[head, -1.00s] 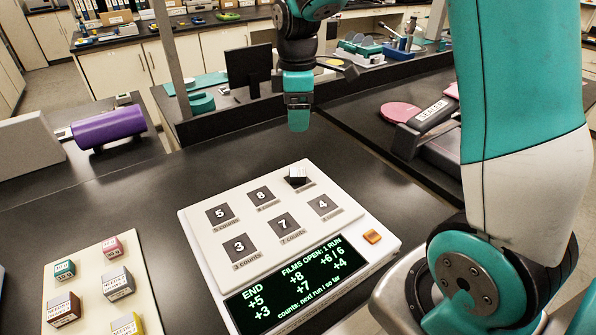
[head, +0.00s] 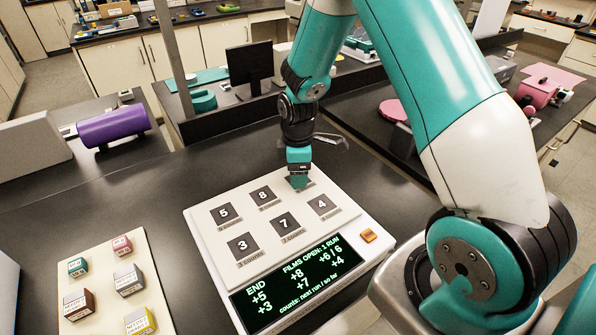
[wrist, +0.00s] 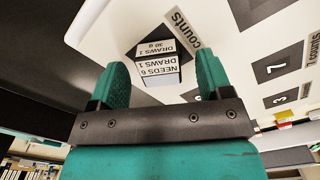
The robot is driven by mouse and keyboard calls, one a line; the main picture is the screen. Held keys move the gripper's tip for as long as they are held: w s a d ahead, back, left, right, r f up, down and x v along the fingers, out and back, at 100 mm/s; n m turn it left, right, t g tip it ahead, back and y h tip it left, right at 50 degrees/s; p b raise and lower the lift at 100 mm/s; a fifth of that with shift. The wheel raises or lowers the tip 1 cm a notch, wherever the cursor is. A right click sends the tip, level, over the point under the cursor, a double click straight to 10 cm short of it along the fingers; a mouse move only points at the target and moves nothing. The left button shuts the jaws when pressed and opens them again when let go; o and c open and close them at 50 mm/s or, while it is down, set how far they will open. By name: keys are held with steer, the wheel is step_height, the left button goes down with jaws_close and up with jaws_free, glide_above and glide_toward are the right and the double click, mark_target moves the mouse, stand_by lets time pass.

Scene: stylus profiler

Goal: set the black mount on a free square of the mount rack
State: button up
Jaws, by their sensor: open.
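The black mount (wrist: 158,50), with a white label reading "NEEDS 6 DRAWS 1", stands on the upper right square of the white counting panel (head: 207,238). In the wrist view it sits between my two spread fingers, with gaps at its sides. My gripper (head: 299,179) is open, pointing down over that square, and hides most of the mount in the head view. The cream mount rack (head: 102,262) lies at the left and bears several labelled mounts: teal (head: 77,267), pink (head: 122,246), dark red (head: 78,303), grey (head: 128,279) and yellow (head: 139,321).
The panel has other numbered squares, a green-lettered display (head: 295,272) and an orange button (head: 368,235). A purple cylinder (head: 113,126) lies at the back left. Dark bench top is bare between the rack and the panel.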

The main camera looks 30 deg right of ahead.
steer(key=shift+f, duration=0.35)
steer(key=c, duration=1.1)
steer(key=shift+o, duration=0.2)
steer(key=shift+r, duration=0.1)
step_height(320, 180, up, 20)
steer(key=b, duration=0.3)
